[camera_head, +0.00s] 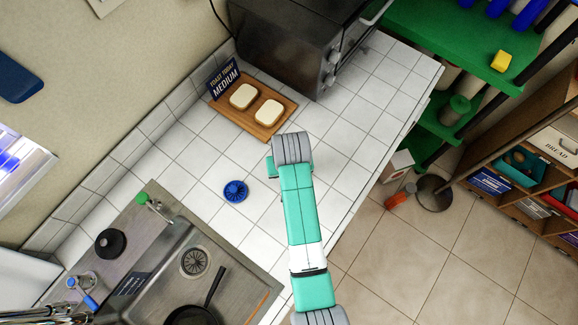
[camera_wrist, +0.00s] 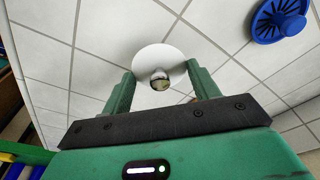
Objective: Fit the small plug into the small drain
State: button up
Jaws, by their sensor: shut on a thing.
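My gripper (camera_wrist: 160,72) has its two green fingers on either side of a plug with a white disc (camera_wrist: 158,58) and a round metal knob, and it is shut on the plug. The white counter tiles show beyond the disc. In the head view, my wrist hides the plug, and only a green edge of my gripper (camera_head: 275,168) shows over the counter. A round metal drain (camera_head: 194,262) is in the steel sink at lower left, with a slotted cover or grate look. I cannot tell whether it is the small drain.
A blue round strainer-like piece (camera_head: 235,190) lies on the counter left of my gripper. A black round stopper (camera_head: 110,242) sits on the sink's rim, and a black pan (camera_head: 192,315) is in the sink. A toast board (camera_head: 262,130) and dark oven (camera_head: 295,45) stand behind.

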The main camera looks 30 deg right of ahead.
jog(key=shift+f, duration=1.55)
jog(key=shift+f, duration=0.1)
jog(key=o, duration=1.1)
jog(key=shift+c, duration=0.2)
notch_tip(320, 180, up, 12)
jog(key=s, duration=0.1)
jog(key=shift+s+a+p, duration=0.3)
jog(key=shift+s, duration=0.1)
